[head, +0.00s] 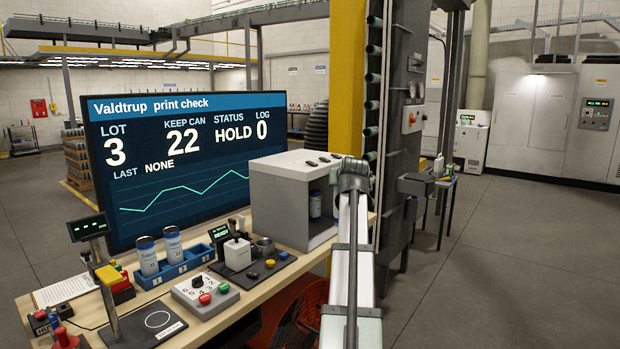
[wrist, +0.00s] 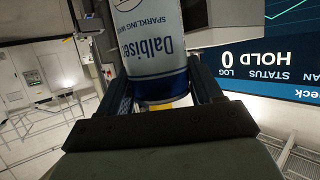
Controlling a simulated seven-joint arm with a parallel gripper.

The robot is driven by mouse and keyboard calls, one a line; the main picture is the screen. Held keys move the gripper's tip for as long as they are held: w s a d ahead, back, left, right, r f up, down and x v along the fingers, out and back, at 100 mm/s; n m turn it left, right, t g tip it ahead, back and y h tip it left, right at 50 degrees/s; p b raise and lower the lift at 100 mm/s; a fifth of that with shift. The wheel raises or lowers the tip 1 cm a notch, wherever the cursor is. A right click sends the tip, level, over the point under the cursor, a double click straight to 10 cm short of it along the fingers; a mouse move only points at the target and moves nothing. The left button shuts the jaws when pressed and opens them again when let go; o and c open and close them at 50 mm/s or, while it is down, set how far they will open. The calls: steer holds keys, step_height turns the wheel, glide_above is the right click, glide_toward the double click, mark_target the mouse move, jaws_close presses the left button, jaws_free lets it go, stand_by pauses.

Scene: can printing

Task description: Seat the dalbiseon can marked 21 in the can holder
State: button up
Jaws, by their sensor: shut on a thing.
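My gripper (wrist: 165,92) is shut on a can (wrist: 153,60) with a white body, blue "Dalbise…" lettering and a dark blue end. It holds the can between its two dark fingers in the wrist view, which is upside down. No number shows on the held can's visible side. I do not make out the gripper in the head view, where my arm reaches up at the right of the bench. A blue rack (head: 190,262) has two similar cans, one (head: 147,256) in slot 1 and one (head: 173,245) in slot 2. Slot 3 is empty. I cannot tell which fixture is the can holder.
An open-fronted grey box (head: 290,180) stands at the bench's right end with a can (head: 315,205) inside. A large screen (head: 170,150) reads keep can 22 and status hold. A button box (head: 203,295) and a dark plate with a white ring (head: 145,325) sit in front.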

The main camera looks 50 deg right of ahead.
steer(key=s+a+f+m+g+h, duration=0.1)
steer(key=s+m+g, duration=0.1)
steer(key=s, duration=1)
steer(key=s+a+f+m+g+h, duration=0.1)
steer(key=s+a, duration=0.1)
steer(key=s, duration=1)
steer(key=w+d+f+n+t+y, duration=0.1)
steer(key=w+f+n+t+y, duration=0.1)
steer(key=w, duration=1)
steer(key=w+d+f+n+t+y, duration=0.1)
steer(key=w+f+n+t+y, duration=0.15)
steer(key=w, duration=0.95)
steer(key=w+d+f+n+t+y, duration=0.1)
steer(key=w+f+n+t+y, duration=0.15)
steer(key=w, duration=0.95)
steer(key=w+a+n+y, duration=0.2)
steer(key=w+n+y, duration=0.2)
steer(key=w, duration=0.6)
steer(key=w+a+n+t+y, duration=0.1)
steer(key=w+n+y, duration=0.3)
steer(key=w, duration=0.6)
steer(key=shift+w+a+r+n, duration=0.2)
steer(key=shift+w+a+n, duration=0.1)
steer(key=shift+a, duration=0.2)
steer(key=shift+f, duration=0.15)
